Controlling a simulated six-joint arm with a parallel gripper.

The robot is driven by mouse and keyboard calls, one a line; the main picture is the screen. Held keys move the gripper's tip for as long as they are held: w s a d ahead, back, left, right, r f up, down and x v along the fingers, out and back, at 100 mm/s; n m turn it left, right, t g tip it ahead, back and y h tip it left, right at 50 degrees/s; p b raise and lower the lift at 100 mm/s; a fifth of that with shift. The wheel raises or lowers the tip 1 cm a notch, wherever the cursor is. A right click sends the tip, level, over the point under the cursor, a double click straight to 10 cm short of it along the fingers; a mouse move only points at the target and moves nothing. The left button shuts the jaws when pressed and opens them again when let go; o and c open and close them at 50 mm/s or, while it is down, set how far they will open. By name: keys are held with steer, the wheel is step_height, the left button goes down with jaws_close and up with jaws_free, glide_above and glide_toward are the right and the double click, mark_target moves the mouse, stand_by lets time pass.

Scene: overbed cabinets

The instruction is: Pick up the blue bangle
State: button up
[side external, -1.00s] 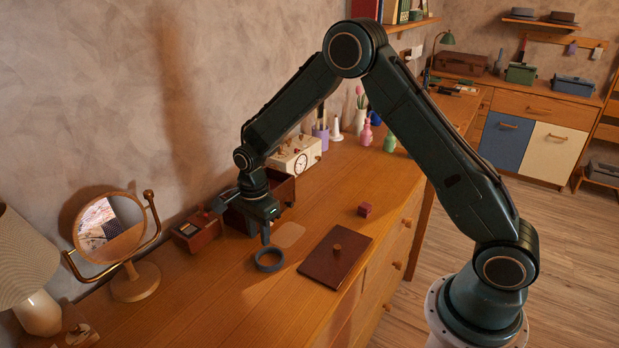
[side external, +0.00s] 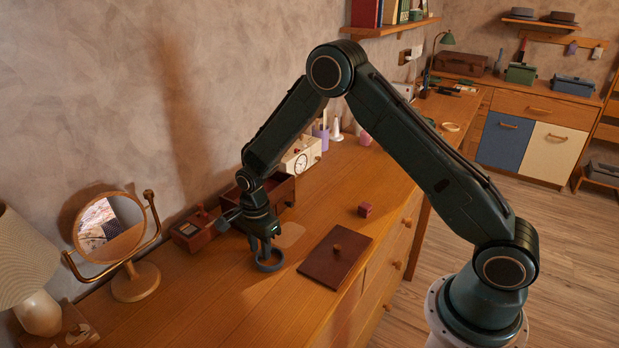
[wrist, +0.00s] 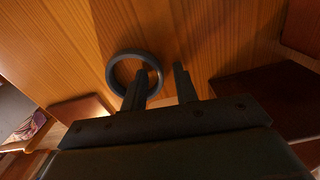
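The blue bangle (side external: 270,270) is a dark blue-grey ring lying flat on the wooden desk top, below my gripper (side external: 261,250). In the wrist view the bangle (wrist: 112,72) is a full ring left of centre. My gripper (wrist: 161,69) is open there. Its left finger overlaps the ring's opening and its right finger is outside the ring on the right, with the ring's right side between them. I cannot tell whether either finger touches the bangle or how high the tips are.
A dark red lid with a knob (side external: 335,257) lies to the right of the bangle. A dark open box (side external: 283,190) and a small red box (side external: 194,232) stand behind. A round mirror (side external: 110,230) stands left. The front desk top is clear.

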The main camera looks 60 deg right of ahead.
mark_target(260, 251)
stand_by(0.3)
jaws_close()
steer(key=shift+r, duration=0.1)
step_height(260, 251, up, 20)
stand_by(0.9)
stand_by(0.5)
